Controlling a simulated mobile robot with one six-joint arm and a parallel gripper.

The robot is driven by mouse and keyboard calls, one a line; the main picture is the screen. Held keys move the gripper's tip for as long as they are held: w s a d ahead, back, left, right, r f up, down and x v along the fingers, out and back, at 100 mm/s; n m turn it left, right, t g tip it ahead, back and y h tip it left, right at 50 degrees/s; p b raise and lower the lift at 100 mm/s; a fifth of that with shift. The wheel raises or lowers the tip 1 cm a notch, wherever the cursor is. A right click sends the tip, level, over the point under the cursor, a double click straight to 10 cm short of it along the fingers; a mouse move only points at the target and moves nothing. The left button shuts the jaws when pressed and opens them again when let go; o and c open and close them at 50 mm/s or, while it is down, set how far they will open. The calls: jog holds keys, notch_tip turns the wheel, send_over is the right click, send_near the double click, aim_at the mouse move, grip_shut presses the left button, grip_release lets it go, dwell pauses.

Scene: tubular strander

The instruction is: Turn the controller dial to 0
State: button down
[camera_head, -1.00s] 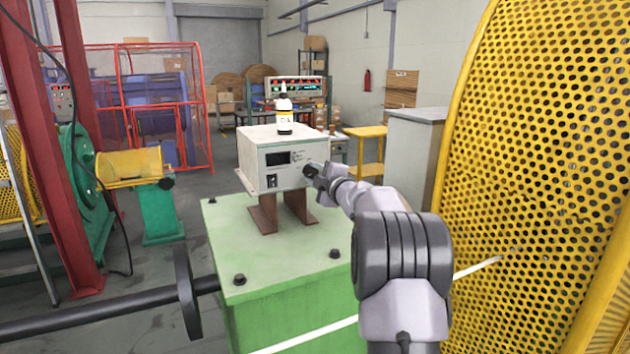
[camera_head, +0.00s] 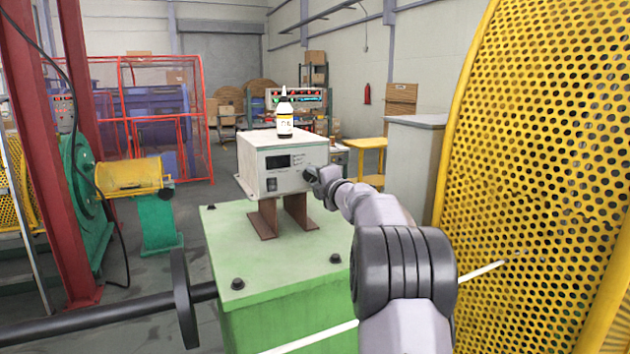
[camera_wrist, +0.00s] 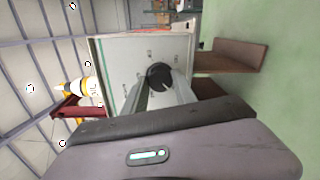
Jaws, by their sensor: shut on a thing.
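The controller (camera_head: 255,164) is a light grey box with a dark display and a switch on its front, standing on brown brackets on a green pedestal. It also shows turned sideways in the wrist view (camera_wrist: 120,60). Its dial (camera_wrist: 159,77) is a round black knob with small marks around it on the panel. My gripper (camera_wrist: 161,88) is at the dial, with its fingers shut on it. In the head view my gripper (camera_head: 314,178) covers the dial at the right of the controller's front. The dial's exact setting is too small to read.
A white bottle with a black and yellow label (camera_head: 284,116) stands on top of the controller. A large yellow perforated guard (camera_head: 540,170) stands close on the right of my arm. The green pedestal (camera_head: 280,265) has bolts on its top. A dark shaft (camera_head: 110,322) runs at lower left.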

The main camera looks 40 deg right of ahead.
dwell(0.3)
jog(key=c, duration=1)
grip_release()
jog(key=p+v, duration=0.1)
jog(key=v, duration=1.6)
jog(key=shift+s, duration=0.25)
